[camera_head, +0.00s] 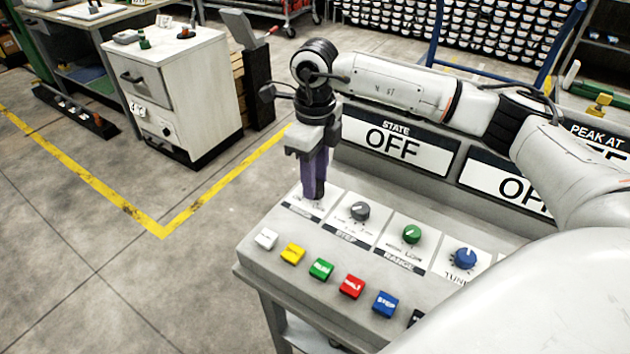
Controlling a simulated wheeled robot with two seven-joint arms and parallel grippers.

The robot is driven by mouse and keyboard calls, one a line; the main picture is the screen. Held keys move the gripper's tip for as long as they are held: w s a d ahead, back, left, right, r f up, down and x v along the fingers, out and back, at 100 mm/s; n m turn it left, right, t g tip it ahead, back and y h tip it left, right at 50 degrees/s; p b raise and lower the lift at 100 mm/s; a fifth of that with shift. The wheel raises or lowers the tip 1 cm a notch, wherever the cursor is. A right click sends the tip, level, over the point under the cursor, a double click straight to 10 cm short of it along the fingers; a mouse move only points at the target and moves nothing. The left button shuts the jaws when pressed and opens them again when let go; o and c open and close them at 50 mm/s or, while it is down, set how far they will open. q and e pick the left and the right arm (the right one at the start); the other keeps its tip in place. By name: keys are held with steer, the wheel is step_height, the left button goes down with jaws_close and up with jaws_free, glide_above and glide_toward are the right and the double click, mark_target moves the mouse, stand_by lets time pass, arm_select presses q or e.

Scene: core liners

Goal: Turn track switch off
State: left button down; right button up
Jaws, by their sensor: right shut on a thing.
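My right gripper (314,190) points straight down at the left end of the sloped control panel (262,262). Its purple fingers are shut on the control at the leftmost place in the upper row. That control, taken to be the track switch, is hidden by the fingers, and its label is too small to read. A display (393,143) headed STATE on the panel's upright back reads OFF. My left gripper is not in view.
Right of the gripper sit a grey STEP knob (360,211), a green RANGE knob (411,234) and a blue knob (465,259). Several coloured buttons, including a red one (351,286), line the front. My right arm covers part of the other displays. Open floor lies left.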

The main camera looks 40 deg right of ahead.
steer(key=n+b, duration=0.1)
steer(key=n, duration=0.4)
steer(key=shift+b, duration=0.35)
steer(key=shift+n+b, duration=0.35)
steer(key=shift+n, duration=1.05)
steer(key=shift+w+r+n, duration=0.1)
steer(key=shift+n, duration=0.2)
steer(key=o, duration=1.1)
steer(key=shift+c, duration=0.2)
step_height(320, 180, up, 10)
steer(key=shift+r, duration=0.15)
